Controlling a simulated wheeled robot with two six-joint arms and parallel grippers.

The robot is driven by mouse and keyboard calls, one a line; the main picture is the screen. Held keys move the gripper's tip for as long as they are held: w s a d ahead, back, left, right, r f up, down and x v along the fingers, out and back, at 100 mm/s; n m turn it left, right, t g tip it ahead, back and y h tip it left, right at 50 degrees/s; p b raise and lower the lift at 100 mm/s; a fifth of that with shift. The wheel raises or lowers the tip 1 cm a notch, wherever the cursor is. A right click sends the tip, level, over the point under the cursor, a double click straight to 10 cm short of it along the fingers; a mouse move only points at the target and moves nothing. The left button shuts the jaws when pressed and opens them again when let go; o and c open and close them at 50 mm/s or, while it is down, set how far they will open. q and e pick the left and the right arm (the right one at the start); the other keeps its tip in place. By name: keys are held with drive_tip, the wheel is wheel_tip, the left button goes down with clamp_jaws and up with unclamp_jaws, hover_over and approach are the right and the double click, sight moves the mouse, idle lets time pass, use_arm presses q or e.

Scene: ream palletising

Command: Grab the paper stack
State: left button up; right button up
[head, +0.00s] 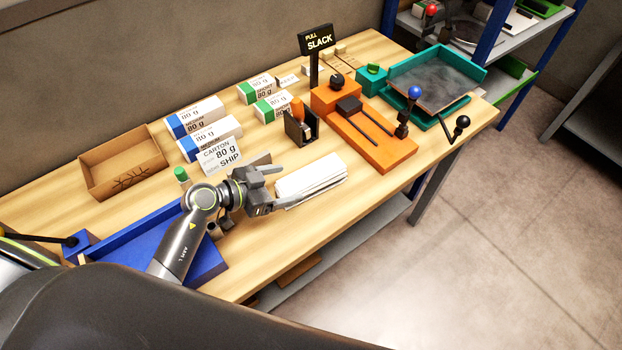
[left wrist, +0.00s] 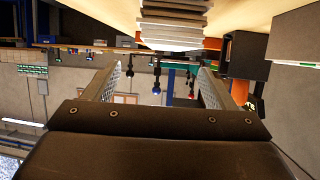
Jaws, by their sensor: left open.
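The paper stack (head: 311,176) is a white, flat stack lying on the wooden table, near the middle of its front half. My left gripper (head: 276,191) is at the stack's left end, with its jaws pointing toward it. In the left wrist view the two fingers (left wrist: 158,85) are spread apart with nothing between them. The layered stack (left wrist: 174,22) shows there just beyond the fingertips, near the top of the picture. I cannot tell whether a finger touches the stack. My right gripper is in neither view.
An open cardboard box (head: 125,160), a blue tray (head: 140,229), wrapped reams (head: 208,138), a dark holder (head: 301,128) and an orange device (head: 372,140) surround the stack.

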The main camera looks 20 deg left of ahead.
sight(310, 176)
use_arm(q)
drive_tip(key=shift+w+f, duration=0.45)
drive_tip(key=shift+f, duration=0.05)
drive_tip(key=shift+r+x, duration=0.2)
drive_tip(key=shift+x, duration=3.4)
drive_tip(key=shift+w+r, duration=0.1)
drive_tip(key=shift+r, duration=0.05)
drive_tip(key=shift+a, duration=0.1)
drive_tip(key=shift+c, duration=0.5)
drive_tip(key=c, duration=1.2)
